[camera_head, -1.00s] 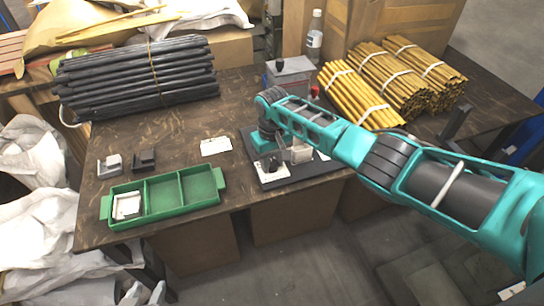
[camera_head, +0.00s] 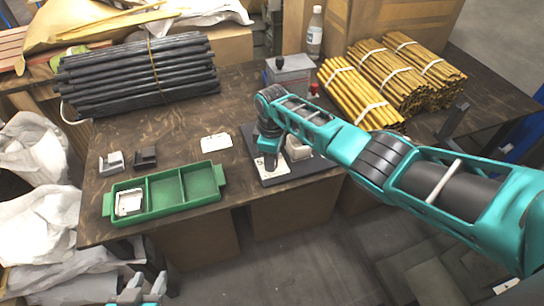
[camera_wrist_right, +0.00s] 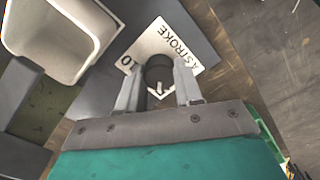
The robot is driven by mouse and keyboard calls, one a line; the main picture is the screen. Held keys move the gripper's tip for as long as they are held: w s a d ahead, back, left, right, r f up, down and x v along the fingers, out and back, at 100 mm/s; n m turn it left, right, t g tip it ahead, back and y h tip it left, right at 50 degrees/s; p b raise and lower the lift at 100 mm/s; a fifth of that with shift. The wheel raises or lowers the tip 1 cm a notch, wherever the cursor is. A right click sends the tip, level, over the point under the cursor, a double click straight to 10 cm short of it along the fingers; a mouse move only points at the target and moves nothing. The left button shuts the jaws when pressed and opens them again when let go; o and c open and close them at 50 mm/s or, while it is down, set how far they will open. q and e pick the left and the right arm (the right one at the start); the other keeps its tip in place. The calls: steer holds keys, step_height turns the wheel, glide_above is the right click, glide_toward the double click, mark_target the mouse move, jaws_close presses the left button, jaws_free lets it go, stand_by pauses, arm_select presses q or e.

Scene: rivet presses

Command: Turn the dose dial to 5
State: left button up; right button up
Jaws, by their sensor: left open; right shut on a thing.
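My right gripper (camera_head: 269,163) reaches down to the front of a dark base plate (camera_head: 247,148). In the right wrist view its fingers (camera_wrist_right: 158,78) are shut on a round black dial (camera_wrist_right: 158,70). The dial stands on a white label plate (camera_wrist_right: 185,45), which also shows in the head view (camera_head: 283,170). The readable lettering looks like "A STROKE", with "10" at the left; no "dose" wording is readable. A white pointer mark lies by the dial's lower edge. The gripper hides much of the scale, so the setting cannot be read. My left gripper (camera_head: 137,293) is open and empty at the bottom edge.
A white card (camera_head: 216,143) lies mid-table. Black rods (camera_head: 140,75) and yellow rods (camera_head: 385,85) lie behind.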

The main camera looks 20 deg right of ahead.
steer(key=shift+n, duration=0.3)
stand_by(0.4)
steer(key=o, duration=1)
steer(key=shift+o, duration=0.2)
steer(key=shift+r, duration=0.55)
step_height(320, 180, up, 12)
steer(key=p, duration=0.3)
steer(key=shift+f, duration=0.1)
